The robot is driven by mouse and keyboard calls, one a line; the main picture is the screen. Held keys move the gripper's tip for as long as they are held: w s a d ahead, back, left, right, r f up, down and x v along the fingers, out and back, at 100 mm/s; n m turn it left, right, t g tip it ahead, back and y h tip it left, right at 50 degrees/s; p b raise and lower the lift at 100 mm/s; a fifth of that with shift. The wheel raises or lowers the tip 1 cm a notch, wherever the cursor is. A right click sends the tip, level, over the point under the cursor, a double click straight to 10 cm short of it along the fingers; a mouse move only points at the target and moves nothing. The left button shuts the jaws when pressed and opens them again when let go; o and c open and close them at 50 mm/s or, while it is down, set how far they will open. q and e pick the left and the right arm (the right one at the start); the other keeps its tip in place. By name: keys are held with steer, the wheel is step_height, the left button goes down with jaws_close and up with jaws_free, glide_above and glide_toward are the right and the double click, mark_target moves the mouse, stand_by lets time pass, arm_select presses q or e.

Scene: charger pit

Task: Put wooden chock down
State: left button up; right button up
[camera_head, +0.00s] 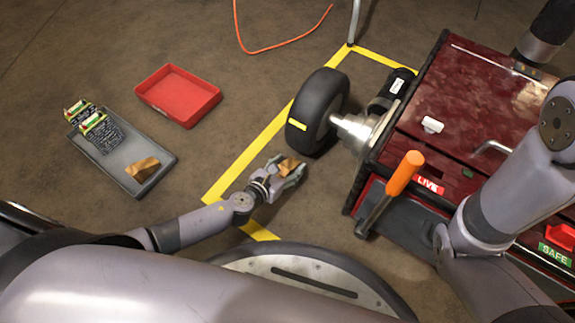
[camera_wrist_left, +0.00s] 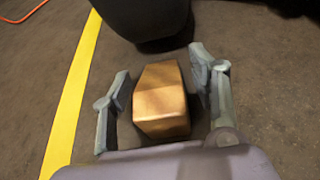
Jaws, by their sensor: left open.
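A wooden chock (camera_head: 289,167) rests on the floor close to the black tire (camera_head: 316,108), just in front of it in the left wrist view. My left gripper (camera_head: 287,176) is around this chock. In the left wrist view the chock (camera_wrist_left: 160,102) sits between the spread fingers of the left gripper (camera_wrist_left: 163,100), with gaps on both sides. A second wooden chock (camera_head: 142,168) lies on the grey tray (camera_head: 152,186) at the left. My right arm shows at the right, but its gripper is outside the view.
A red tray (camera_head: 178,95) stands empty behind the grey tray, which also holds green-topped boxes (camera_head: 88,120). Yellow tape (camera_head: 258,143) marks the floor. A red cart (camera_head: 465,75) with an orange-handled tool (camera_head: 405,173) stands right of the tire. An orange cable (camera_head: 285,46) lies behind.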

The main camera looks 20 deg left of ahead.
arm_select(q)
steer(key=shift+r, duration=0.1)
steer(key=shift+s+r+p, duration=0.1)
steer(key=shift+r+p, duration=0.15)
steer(key=shift+p, duration=0.1)
steer(key=p+v, duration=0.3)
steer(key=v, duration=0.8)
steer(key=shift+s+a+r, duration=0.1)
steer(key=shift+s+a, duration=0.05)
steer(key=shift+s, duration=0.2)
